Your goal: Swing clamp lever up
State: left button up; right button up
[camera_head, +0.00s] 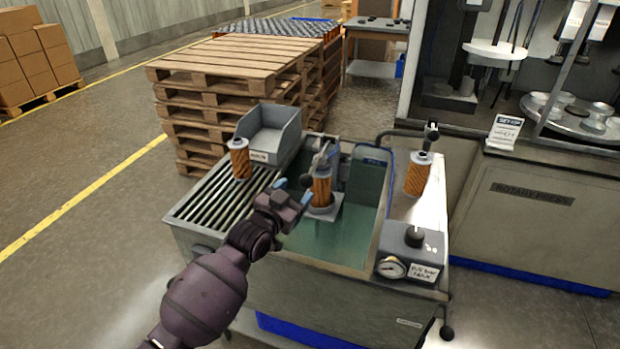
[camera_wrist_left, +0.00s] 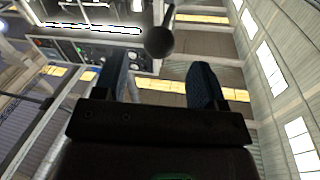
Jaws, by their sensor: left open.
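My left gripper (camera_head: 293,190) is over the tank, just left of the orange cartridge (camera_head: 321,190). Its fingers are apart and empty; they also show in the left wrist view (camera_wrist_left: 163,80). The clamp lever, with a dark ball knob (camera_head: 307,181), is beside the top of this cartridge. In the left wrist view the knob (camera_wrist_left: 160,42) hangs on a thin rod, just beyond the fingertips and between their lines. I see no contact with it. The cartridge stands upright on a grey holder (camera_head: 322,212) in the tank. My right gripper is not in view.
The tank (camera_head: 350,240) holds greenish liquid. Another cartridge (camera_head: 239,160) stands on the slatted rack (camera_head: 205,208), by a grey bin (camera_head: 268,137). A third (camera_head: 418,174) stands on the right ledge, behind a gauge box (camera_head: 412,257). Pallets (camera_head: 225,75) are stacked behind.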

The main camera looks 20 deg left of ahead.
aim_at(305, 182)
pick_arm(q)
jog(key=x, duration=0.7)
jog(key=shift+w, duration=0.1)
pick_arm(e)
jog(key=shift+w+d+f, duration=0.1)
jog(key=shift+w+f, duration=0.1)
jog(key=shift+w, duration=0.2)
pick_arm(q)
jog(key=shift+c, duration=0.4)
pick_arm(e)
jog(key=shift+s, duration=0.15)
